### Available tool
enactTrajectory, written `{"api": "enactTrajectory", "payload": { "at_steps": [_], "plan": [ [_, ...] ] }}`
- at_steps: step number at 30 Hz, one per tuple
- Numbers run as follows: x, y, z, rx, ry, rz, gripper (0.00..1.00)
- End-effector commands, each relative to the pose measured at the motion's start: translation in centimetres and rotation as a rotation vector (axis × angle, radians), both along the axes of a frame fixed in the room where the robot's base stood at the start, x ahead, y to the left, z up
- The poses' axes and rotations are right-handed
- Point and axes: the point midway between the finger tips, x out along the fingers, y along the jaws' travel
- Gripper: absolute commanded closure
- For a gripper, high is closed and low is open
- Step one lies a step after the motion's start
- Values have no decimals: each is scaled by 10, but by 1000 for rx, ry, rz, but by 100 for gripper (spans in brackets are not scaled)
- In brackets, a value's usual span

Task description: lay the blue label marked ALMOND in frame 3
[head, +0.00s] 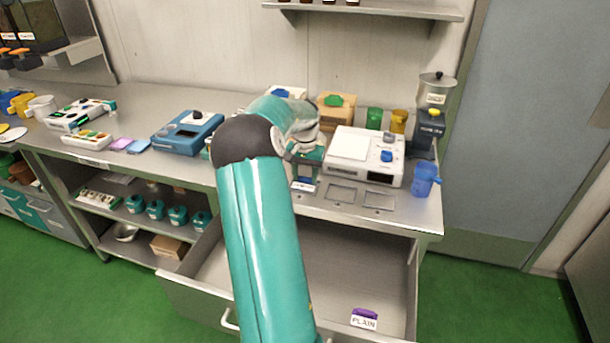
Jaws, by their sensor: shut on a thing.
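My gripper (304,176) is above the front of the steel counter, right of the middle, largely behind my own arm. It is shut on a small white label with a blue part (303,186); its lettering is too small to read, so I cannot confirm ALMOND. Two thin empty frames, a nearer-left one (342,193) and a right one (379,200), lie flat on the counter to the right of the label. Any frame under the label is hidden, and I cannot tell whether the label touches the counter. Frame numbers are not legible.
A white scale-like device (365,155) stands behind the frames, and a blue cup (425,180) at the right edge. A blue device (187,131) stands left of my arm. Below, an open drawer (340,265) holds a purple PLAIN label (364,318).

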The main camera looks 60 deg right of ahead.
Motion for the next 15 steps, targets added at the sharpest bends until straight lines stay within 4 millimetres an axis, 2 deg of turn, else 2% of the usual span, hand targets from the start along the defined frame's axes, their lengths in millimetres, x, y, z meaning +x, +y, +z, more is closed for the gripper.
{"api": "enactTrajectory", "payload": {
  "at_steps": [14, 15],
  "plan": [
    [0, 0, -3, 0, 0, 0, 89],
    [0, 0, -3, 0, 0, 0, 52]
  ]
}}
